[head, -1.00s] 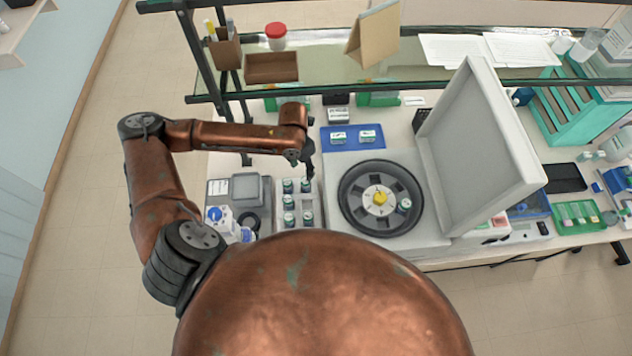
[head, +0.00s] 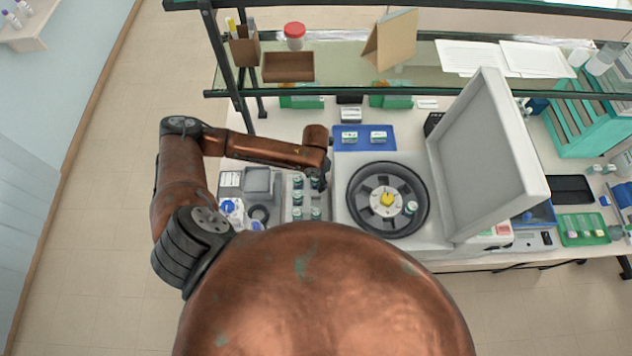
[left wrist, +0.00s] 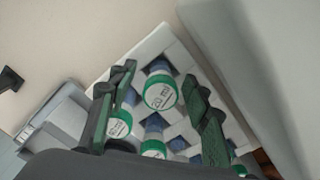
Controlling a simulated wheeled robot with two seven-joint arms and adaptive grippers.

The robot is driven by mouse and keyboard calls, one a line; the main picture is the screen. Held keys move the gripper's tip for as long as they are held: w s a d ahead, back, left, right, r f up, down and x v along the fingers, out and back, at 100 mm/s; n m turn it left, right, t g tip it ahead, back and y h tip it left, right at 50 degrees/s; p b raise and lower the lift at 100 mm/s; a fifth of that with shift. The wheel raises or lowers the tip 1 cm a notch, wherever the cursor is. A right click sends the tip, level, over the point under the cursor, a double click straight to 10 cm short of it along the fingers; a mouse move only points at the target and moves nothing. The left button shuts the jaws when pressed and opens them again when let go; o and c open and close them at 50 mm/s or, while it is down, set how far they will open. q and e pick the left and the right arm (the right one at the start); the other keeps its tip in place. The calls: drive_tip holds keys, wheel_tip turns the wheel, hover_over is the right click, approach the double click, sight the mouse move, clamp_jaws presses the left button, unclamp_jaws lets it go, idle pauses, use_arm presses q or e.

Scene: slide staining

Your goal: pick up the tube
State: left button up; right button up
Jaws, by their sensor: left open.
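Several tubes with green-rimmed white caps stand upright in a pale rack (head: 306,202), left of the centrifuge. My left gripper (head: 318,184) hangs over the rack's right column, near its back end. In the left wrist view the gripper (left wrist: 160,84) is open, with its green-padded fingers on either side of one capped tube (left wrist: 160,93). I cannot tell whether either finger touches it. Other tubes (left wrist: 153,148) stand close by in the rack (left wrist: 172,45). The wrist hides part of the right column in the head view. My right gripper is not in view.
The centrifuge (head: 352,180) stands open just right of the rack, with its grey lid (head: 490,150) raised and one tube (head: 411,207) in its rotor. A grey device (head: 257,182) is left of the rack. A glass shelf (head: 345,75) spans the back.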

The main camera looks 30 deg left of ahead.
use_arm(q)
drive_tip(key=shift+c, duration=0.7)
drive_tip(key=c, duration=1)
drive_tip(key=shift+r, duration=0.1)
